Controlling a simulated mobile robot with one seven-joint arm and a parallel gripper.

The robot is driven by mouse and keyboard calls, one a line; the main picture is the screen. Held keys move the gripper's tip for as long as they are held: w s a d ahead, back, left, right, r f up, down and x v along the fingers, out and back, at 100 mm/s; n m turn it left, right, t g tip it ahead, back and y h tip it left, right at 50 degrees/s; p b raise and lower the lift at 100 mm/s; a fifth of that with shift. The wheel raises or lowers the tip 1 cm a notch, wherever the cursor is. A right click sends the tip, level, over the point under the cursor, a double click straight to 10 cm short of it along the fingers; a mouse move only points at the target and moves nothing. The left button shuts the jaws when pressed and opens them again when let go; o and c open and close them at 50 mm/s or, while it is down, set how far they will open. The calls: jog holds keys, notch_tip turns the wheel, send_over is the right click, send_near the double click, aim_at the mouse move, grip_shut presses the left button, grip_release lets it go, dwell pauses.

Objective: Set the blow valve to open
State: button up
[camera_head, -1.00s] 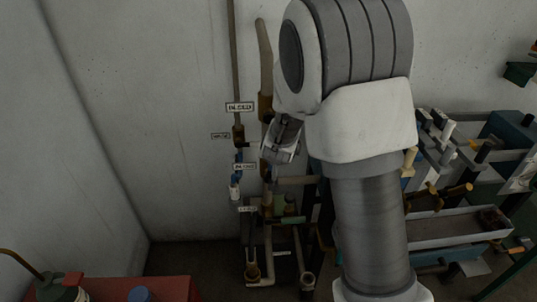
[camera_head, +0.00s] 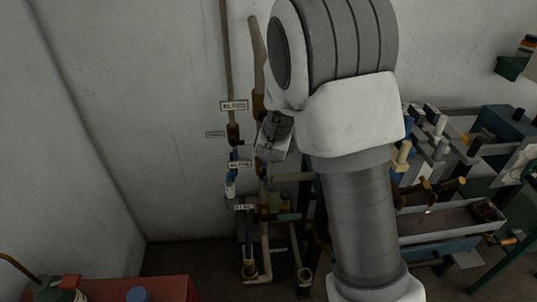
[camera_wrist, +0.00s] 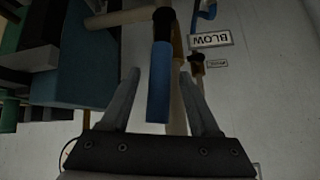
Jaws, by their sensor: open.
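In the wrist view a lever with a blue grip (camera_wrist: 158,85) hangs from a dark fitting (camera_wrist: 164,22). A sign reading BLOW (camera_wrist: 211,39), upside down, is on the wall beside it. My gripper (camera_wrist: 158,78) is open, with one finger on either side of the blue grip in the picture. I see gaps on both sides; whether the grip is between the fingers in depth, I cannot tell. In the head view my gripper (camera_head: 270,150) is in front of the pipes, and my arm hides the lever.
Vertical pipes (camera_head: 228,60) run down the wall with several small signs (camera_head: 234,105). A cluttered bench (camera_head: 450,222) stands at the right. A red cabinet top (camera_head: 165,288) is at the lower left. Bare floor (camera_head: 190,258) lies between.

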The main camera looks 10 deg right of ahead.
jog(key=p+v, duration=0.4)
jog(key=v, duration=1.3)
jog(key=shift+r, duration=0.15)
jog(key=shift+s, duration=0.1)
dwell(0.4)
